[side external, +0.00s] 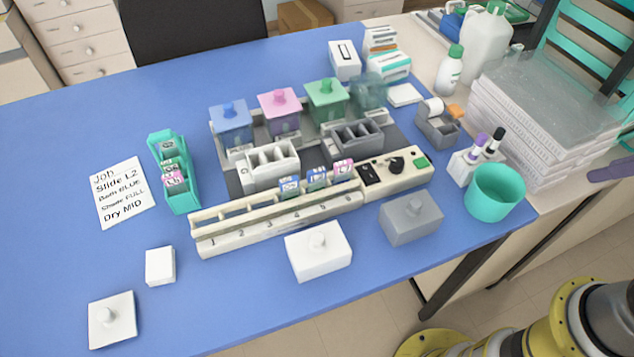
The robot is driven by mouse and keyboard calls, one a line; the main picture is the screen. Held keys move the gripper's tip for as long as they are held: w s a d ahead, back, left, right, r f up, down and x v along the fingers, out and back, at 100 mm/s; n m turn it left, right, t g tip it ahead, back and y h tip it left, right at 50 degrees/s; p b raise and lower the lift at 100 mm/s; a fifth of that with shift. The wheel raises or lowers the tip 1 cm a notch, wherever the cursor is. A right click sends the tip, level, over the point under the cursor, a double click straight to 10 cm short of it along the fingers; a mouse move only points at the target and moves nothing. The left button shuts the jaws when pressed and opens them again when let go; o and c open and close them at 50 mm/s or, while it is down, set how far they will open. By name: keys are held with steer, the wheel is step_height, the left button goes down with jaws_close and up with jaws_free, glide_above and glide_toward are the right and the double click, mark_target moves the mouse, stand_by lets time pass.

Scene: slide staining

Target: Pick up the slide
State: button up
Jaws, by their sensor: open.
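A teal slide rack (183,195) stands at the left of the blue table, holding several labelled slides. Its front slide (173,180) has a pink label; the labels behind it (168,160) look grey and are too small to read. More slides stand in the long cream numbered rack (275,222): two with blue labels (289,187) (317,178) and one with a pink label (343,168). A card (124,192) reads Job, Slide L2, Bath BLUE, Shade FULL, Dry MID. My gripper is not in view; only part of my arm shows at the bottom right.
Blue (231,117), pink (279,104) and green (325,94) lidded baths stand behind white (270,163) and grey (357,137) open holders. White (318,255) and grey (411,219) lids lie in front. A teal cup (494,195) stands right. The far left table is clear.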

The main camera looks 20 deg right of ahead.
steer(key=shift+c, duration=0.2)
steer(key=w+a+r+m+y, duration=0.2)
steer(key=w+a+r+m, duration=0.3)
steer(key=w+r+m, duration=0.55)
steer(key=m+g+y, duration=0.2)
steer(key=m+g, duration=0.4)
steer(key=m, duration=0.2)
glide_above(317, 170)
steer(key=d, duration=0.2)
step_height(317, 170, down, 17)
steer(key=shift+n+y, duration=0.25)
steer(key=shift+y, duration=0.05)
steer(key=shift+x, duration=2.95)
steer(key=shift+w+d, duration=0.1)
jaws_close()
